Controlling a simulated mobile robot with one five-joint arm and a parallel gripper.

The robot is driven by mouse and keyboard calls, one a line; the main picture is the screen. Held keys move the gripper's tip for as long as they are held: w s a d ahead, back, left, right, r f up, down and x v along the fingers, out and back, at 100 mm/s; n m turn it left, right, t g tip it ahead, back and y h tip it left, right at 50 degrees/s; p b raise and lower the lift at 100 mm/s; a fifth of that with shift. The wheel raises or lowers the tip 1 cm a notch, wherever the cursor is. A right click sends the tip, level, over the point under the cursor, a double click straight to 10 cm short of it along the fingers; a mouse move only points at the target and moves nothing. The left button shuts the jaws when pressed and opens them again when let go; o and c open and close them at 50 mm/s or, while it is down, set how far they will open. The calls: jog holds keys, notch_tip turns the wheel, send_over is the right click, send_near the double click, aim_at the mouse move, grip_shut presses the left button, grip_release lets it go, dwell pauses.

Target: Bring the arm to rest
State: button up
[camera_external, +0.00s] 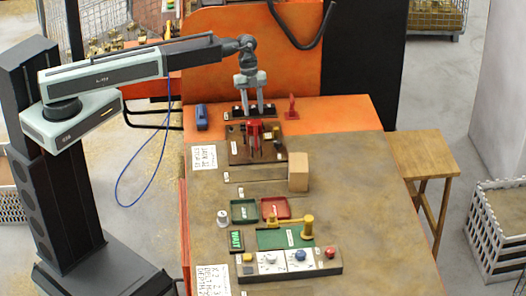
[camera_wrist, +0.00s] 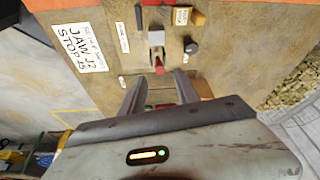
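My arm reaches out to the right over the workbench (camera_external: 345,200). My gripper (camera_external: 252,108) points down above the bench's far end, near a dark strip (camera_external: 234,113). In the wrist view my gripper (camera_wrist: 159,90) has its two fingers apart, with a gap between them. A red part lies in line with the gap, seen beyond the fingers; I cannot tell its distance. In the external view a red clamp-like part (camera_external: 254,130) stands on a dark board just in front of the gripper.
A blue block (camera_external: 201,117) and a red piece (camera_external: 291,107) flank the gripper. Nearer are a wooden block (camera_external: 298,171), a green tray (camera_external: 244,210), a red tray (camera_external: 274,207) and a control panel (camera_external: 290,266). The bench's right side is clear. An orange panel (camera_external: 285,50) stands behind.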

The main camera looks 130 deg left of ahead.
jog(key=shift+r, duration=0.1)
dwell(0.4)
jog(key=w+d+f+m+g+b, duration=0.1)
jog(key=w+d+m, duration=0.1)
jog(key=w+d, duration=0.6)
jog(key=w+d+f+m+b, duration=0.15)
jog(key=w+d, duration=0.25)
jog(key=d, duration=0.8)
jog(key=w+d+f+m+g+b, duration=0.15)
jog(key=w+d, duration=0.35)
jog(key=d, duration=0.5)
jog(key=s+d+f+b, duration=0.1)
jog(key=s+d+f, duration=0.1)
jog(key=d, duration=2.1)
jog(key=s+d+n+y, duration=0.2)
jog(key=s+n, duration=0.4)
jog(key=n, duration=0.5)
jog(key=shift+d+f+n+g+b, duration=0.2)
jog(key=shift+f+n+g+b, duration=0.15)
jog(key=shift+f+n+g, duration=0.1)
